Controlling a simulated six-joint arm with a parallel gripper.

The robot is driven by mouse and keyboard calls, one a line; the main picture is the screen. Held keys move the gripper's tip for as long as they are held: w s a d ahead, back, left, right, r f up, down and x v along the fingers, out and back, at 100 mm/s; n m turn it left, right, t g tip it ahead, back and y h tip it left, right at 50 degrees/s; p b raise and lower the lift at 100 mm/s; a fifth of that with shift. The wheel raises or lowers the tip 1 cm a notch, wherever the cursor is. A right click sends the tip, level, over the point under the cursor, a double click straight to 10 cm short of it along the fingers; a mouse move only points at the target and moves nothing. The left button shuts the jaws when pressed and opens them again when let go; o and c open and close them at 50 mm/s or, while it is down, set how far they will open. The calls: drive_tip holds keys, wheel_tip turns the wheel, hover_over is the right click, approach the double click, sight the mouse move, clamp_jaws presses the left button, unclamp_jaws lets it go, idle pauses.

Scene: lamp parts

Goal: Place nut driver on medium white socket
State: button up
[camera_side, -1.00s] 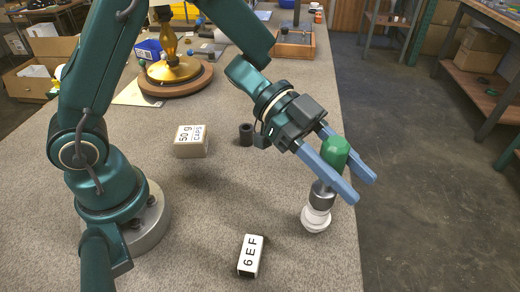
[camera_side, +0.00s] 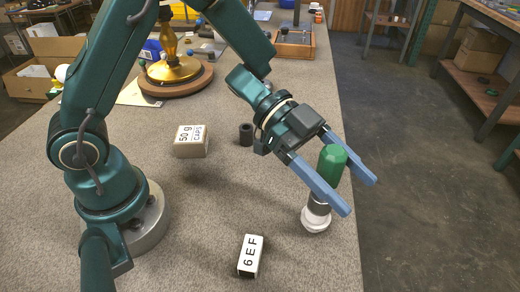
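The nut driver has a green handle (camera_side: 332,160) and a grey metal lower part (camera_side: 318,204). It stands nearly upright on the white socket (camera_side: 316,219) near the table's right edge. The contact between driver and socket is partly covered by the driver itself. My gripper (camera_side: 357,195) is open, with one blue finger on each side of the green handle. A gap shows between the handle and the right finger. The left finger passes in front of the driver's lower handle and hides part of it.
A white box marked 6EF (camera_side: 250,256) stands at the front. A box marked 50 g caps (camera_side: 191,141) and a small dark cylinder (camera_side: 246,134) stand further back. A brass lamp on a round wooden base (camera_side: 176,83) is at the back. Bare table lies between.

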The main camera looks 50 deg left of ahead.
drive_tip(key=r+v, duration=0.1)
drive_tip(key=v, duration=1.1)
drive_tip(key=w+a+r+n+t+y, duration=0.3)
drive_tip(key=w+r+n+t+y, duration=0.25)
drive_tip(key=w+t, duration=0.45)
drive_tip(key=s+a+r+n+t+y, duration=0.2)
drive_tip(key=a+r+n+y, duration=0.1)
drive_tip(key=a+n+y, duration=0.45)
drive_tip(key=s+d+f+n+g, duration=0.1)
drive_tip(key=s+f+g, duration=0.3)
drive_tip(key=s, duration=0.5)
drive_tip(key=s+d+f+n+g, duration=0.2)
drive_tip(key=s+f+g, duration=0.2)
drive_tip(key=s, duration=0.4)
drive_tip(key=shift+s+f+g+y, duration=0.3)
drive_tip(key=shift+s+f+y, duration=0.1)
drive_tip(key=shift+f, duration=0.25)
